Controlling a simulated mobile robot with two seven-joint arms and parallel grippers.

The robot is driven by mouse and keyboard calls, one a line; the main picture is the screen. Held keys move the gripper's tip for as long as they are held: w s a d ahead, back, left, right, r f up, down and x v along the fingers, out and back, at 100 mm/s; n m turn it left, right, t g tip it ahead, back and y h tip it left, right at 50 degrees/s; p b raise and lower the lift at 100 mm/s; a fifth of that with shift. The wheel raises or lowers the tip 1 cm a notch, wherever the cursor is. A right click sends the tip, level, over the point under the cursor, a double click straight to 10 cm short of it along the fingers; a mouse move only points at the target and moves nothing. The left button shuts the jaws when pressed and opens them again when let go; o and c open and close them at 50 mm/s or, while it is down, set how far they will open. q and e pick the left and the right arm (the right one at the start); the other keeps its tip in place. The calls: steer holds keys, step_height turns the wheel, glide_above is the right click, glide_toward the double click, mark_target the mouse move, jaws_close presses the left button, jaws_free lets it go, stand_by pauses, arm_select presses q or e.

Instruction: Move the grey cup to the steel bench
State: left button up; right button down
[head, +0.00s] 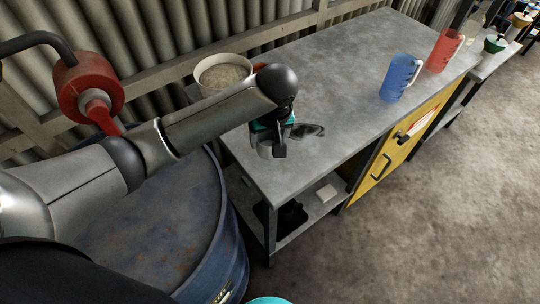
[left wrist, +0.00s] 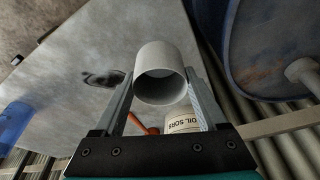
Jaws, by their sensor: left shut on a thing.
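The grey cup (left wrist: 160,58) is between the fingers of my left gripper (left wrist: 162,90), which is shut on it. In the left wrist view the cup's open mouth faces the camera. In the head view my left gripper (head: 272,146) is over the near left end of the steel bench (head: 330,70), and the cup (head: 264,150) shows only in part beneath the wrist. I cannot tell whether the cup touches the bench top. The bench also shows in the left wrist view (left wrist: 130,35). My right gripper is not in view.
A white bucket (head: 222,74) of granules stands at the bench's back left; a blue drum (head: 165,235) stands left. A dark flat patch (head: 306,130) lies beside the gripper. A blue jug (head: 400,78) and red jug (head: 444,50) stand farther right. The bench's middle is clear.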

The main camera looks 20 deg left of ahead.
arm_select(q)
step_height(320, 180, down, 7)
steer(key=shift+r+b, duration=0.1)
steer(key=shift+b, duration=0.4)
steer(key=shift+f, duration=0.4)
steer(key=o, duration=1.3)
steer(key=shift+f, duration=0.1)
steer(key=p+v, duration=0.2)
steer(key=v, duration=1)
steer(key=shift+w, duration=0.1)
